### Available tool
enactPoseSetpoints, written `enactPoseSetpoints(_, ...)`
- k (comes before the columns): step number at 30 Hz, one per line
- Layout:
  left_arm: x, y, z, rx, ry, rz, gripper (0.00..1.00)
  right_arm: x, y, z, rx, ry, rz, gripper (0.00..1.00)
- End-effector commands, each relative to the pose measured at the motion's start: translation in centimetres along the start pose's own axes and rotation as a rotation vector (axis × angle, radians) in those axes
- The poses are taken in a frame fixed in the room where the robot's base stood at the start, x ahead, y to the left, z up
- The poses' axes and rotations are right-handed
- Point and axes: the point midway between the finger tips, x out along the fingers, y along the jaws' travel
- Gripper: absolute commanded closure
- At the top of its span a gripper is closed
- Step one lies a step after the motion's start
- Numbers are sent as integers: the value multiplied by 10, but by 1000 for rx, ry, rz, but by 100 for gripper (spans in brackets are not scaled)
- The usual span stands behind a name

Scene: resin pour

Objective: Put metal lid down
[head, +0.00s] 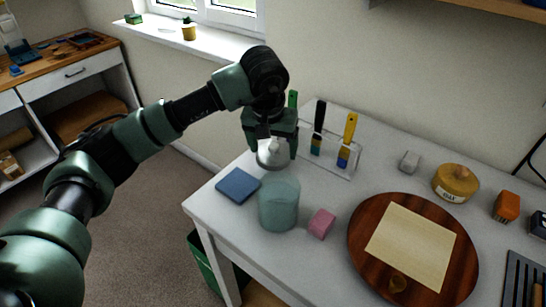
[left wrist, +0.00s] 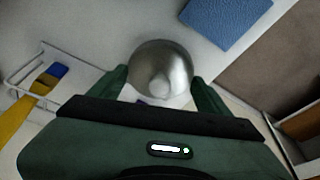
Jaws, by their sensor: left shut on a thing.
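The metal lid (head: 272,154) is a round silvery disc with a knob, held below my left gripper (head: 271,143) over the back left part of the white table. My left gripper is shut on the lid. In the left wrist view the lid (left wrist: 162,70) shows between the two green fingers. I cannot tell whether the lid touches the table. A translucent teal jar (head: 279,205) stands in front of the lid, with no lid on it. A blue square pad (head: 238,186) lies left of the jar; it also shows in the left wrist view (left wrist: 225,18). My right gripper is out of view.
A pink block (head: 321,223) lies right of the jar. A round wooden board (head: 365,253) with a cream sheet fills the table's middle. A yellow pot (head: 455,184) stands behind it.

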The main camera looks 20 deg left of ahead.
Motion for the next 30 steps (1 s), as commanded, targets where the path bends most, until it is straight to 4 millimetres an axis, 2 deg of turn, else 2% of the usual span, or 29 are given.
enactPoseSetpoints(7,34,0,10,0,-3,0,61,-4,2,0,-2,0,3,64)
enactPoseSetpoints(18,40,0,12,0,0,0,62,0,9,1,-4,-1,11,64)
enactPoseSetpoints(19,40,0,12,0,0,0,19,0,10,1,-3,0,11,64)
enactPoseSetpoints(21,39,0,11,0,-1,0,0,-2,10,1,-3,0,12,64)
enactPoseSetpoints(30,36,0,10,0,-1,0,0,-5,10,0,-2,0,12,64)
